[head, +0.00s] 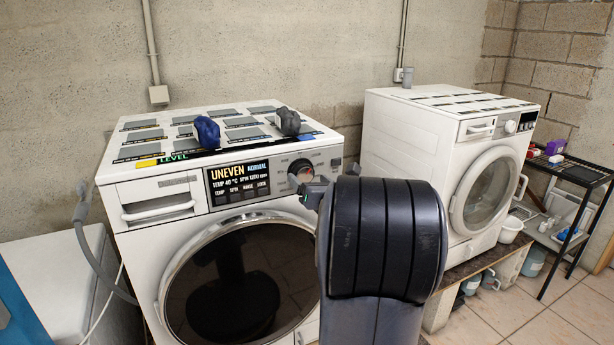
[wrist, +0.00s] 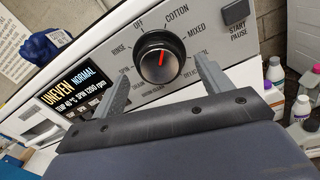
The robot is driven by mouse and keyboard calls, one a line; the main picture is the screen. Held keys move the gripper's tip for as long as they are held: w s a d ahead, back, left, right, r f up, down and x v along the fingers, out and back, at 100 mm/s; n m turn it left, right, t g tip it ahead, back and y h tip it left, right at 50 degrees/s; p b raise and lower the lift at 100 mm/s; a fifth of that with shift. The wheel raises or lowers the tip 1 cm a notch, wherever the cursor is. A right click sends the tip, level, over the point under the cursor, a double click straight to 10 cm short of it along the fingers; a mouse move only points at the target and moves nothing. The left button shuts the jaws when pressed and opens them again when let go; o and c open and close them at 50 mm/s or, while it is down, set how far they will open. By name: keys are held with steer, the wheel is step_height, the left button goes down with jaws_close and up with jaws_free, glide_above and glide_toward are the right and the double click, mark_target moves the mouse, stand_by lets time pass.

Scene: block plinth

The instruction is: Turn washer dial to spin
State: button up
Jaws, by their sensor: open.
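The washer (head: 150,240) is white with a dark round door. SPIN is printed left of the dial, below RINSE and partly behind a finger. The dial also shows in the head view (head: 301,170), partly covered by my gripper (head: 314,190). In the wrist view my gripper (wrist: 162,72) is open and empty, one finger to each side of the dial's lower part. I cannot tell whether the fingers touch it.
The display (head: 238,182) reads UNEVEN NORMAL, 40 °C. A START PAUSE button (wrist: 236,16) is right of the dial. Blue (head: 207,131) and dark grey (head: 288,121) bundles lie on the washer top. A second washer (head: 430,160) and a black rack (head: 570,172) stand at the right.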

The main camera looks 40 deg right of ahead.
steer(key=shift+x, duration=1.05)
steer(key=c, duration=1)
